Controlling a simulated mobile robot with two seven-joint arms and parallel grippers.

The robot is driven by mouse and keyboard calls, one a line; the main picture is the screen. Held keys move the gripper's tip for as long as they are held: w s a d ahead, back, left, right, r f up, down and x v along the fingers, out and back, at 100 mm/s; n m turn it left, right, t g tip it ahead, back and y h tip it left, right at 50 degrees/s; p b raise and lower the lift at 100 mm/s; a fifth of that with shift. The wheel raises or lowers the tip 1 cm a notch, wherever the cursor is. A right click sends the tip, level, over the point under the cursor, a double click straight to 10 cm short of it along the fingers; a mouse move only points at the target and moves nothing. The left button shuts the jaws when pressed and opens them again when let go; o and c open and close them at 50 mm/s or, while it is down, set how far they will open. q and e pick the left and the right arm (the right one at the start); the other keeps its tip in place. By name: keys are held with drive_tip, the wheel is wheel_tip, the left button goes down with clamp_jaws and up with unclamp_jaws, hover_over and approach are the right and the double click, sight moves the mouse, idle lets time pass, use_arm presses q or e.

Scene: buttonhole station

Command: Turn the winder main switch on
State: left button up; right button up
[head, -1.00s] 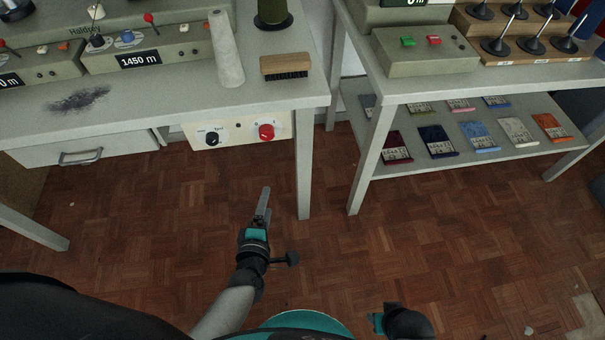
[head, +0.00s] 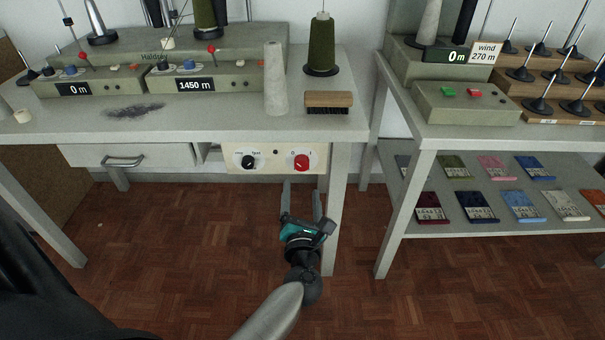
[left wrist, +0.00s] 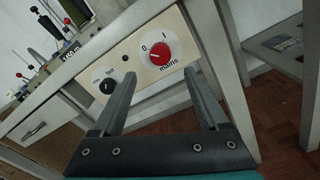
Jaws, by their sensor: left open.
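The winder main switch is a red rotary knob (head: 301,162) on a cream panel (head: 277,150) under the front edge of the left table. In the left wrist view the red knob (left wrist: 160,53) is marked "mains", with "0" and "I" above it. Its white pointer mark appears turned toward the 0 side. My left gripper (head: 302,184) is open and empty, just below and in front of the panel, its fingers pointing at it. In the left wrist view its fingertips (left wrist: 160,72) lie either side of the red knob, apart from it. My right gripper is not seen.
A black speed knob (head: 248,162) sits left of the red one. A table leg (head: 337,210) stands close right of my left gripper. A drawer (head: 122,156) is further left. A brush (head: 328,102) and thread cones stand on the table above. The floor in front is clear.

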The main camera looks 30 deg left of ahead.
sight(301, 168)
use_arm(q)
drive_tip(key=b+x, duration=0.1)
drive_tip(key=x, duration=0.6)
drive_tip(key=shift+b, duration=0.3)
drive_tip(key=shift+w+a, duration=0.3)
drive_tip(key=shift+w, duration=0.25)
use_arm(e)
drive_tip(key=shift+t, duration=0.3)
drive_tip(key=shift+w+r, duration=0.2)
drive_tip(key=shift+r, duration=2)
use_arm(q)
drive_tip(key=shift+c, duration=0.2)
clamp_jaws()
